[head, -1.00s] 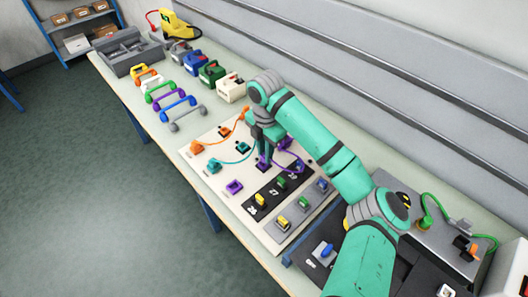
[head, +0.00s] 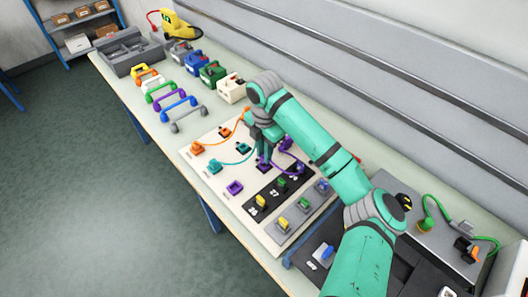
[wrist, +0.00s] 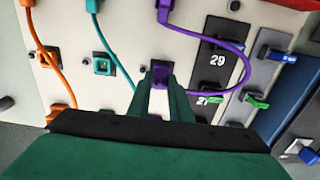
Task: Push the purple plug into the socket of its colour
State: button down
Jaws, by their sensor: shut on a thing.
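My gripper (wrist: 158,92) is shut on the purple plug (wrist: 160,76), of which only a little purple shows between the fingers. In the head view my gripper (head: 263,157) points down at the middle row of the panel. The plug is at the purple socket's (head: 263,166) place there; fingers and plug cover the socket, and I cannot tell how deep the plug sits. A purple cable (wrist: 246,70) loops from the plug to a purple fixed end (wrist: 163,9). An empty purple holder (head: 234,187) lies in the front row.
An orange socket (wrist: 45,57) and a teal socket (wrist: 103,64) stand open beside it. Orange (head: 197,148) and teal (head: 213,167) plugs sit in the front row, their cables crossing the panel. A black strip (head: 262,209) with coloured switches lies to the right.

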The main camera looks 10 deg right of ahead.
jog(key=shift+a+f, duration=0.1)
jog(key=shift+f, duration=0.05)
jog(key=shift+s+d+f, duration=0.15)
jog(key=shift+d+f, duration=0.05)
jog(key=shift+f, duration=0.35)
jog(key=shift+f, duration=0.1)
jog(key=c, duration=1)
grip_release()
jog(key=shift+a, duration=0.1)
jog(key=shift+c, duration=0.2)
jog(key=shift+r, duration=4.25)
